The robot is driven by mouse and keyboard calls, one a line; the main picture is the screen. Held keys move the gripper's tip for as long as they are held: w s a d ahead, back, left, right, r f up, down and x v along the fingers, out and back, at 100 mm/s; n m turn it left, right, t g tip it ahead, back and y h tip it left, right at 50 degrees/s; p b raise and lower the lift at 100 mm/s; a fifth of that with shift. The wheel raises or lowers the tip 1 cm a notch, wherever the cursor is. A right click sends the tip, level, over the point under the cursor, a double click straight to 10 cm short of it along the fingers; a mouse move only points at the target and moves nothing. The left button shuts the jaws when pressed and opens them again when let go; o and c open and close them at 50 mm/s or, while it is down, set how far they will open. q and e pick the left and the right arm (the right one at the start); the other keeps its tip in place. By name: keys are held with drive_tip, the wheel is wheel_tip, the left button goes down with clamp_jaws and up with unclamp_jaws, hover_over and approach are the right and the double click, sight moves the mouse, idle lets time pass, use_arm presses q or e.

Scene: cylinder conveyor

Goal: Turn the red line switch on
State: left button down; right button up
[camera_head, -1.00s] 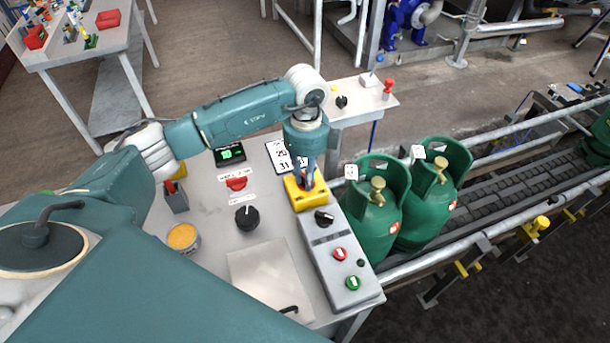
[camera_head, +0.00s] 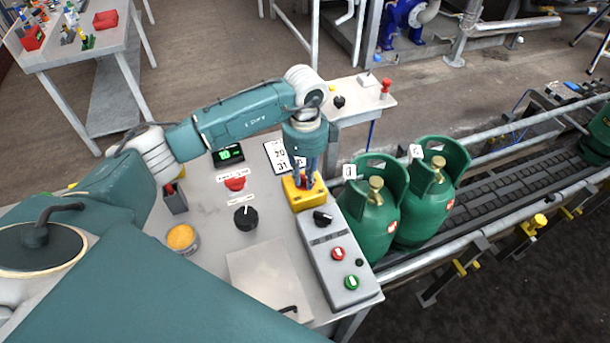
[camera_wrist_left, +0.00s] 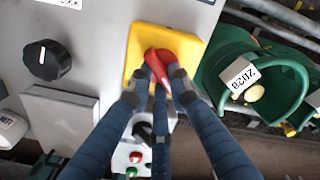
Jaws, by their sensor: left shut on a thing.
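The red line switch is a red rotary handle (camera_wrist_left: 157,64) on a yellow plate (camera_wrist_left: 190,43), set at the far end of the grey control box. The yellow plate (camera_head: 300,199) also shows in the head view, under my left gripper (camera_head: 306,180). My left gripper points down and is shut on the red handle, as the left wrist view (camera_wrist_left: 160,85) shows. The handle is slanted in that view, and the fingers hide part of it. My right gripper is not in view.
The control box carries a black knob (camera_head: 323,217), a red button (camera_head: 338,253) and a green button (camera_head: 351,282). Green gas cylinders (camera_head: 368,222) stand on the conveyor just to the right.

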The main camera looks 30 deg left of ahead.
sight(305, 178)
use_arm(q)
drive_tip(key=shift+w+r, duration=0.15)
drive_tip(key=c, duration=1.6)
unclamp_jaws()
wheel_tip(305, 178, up, 12)
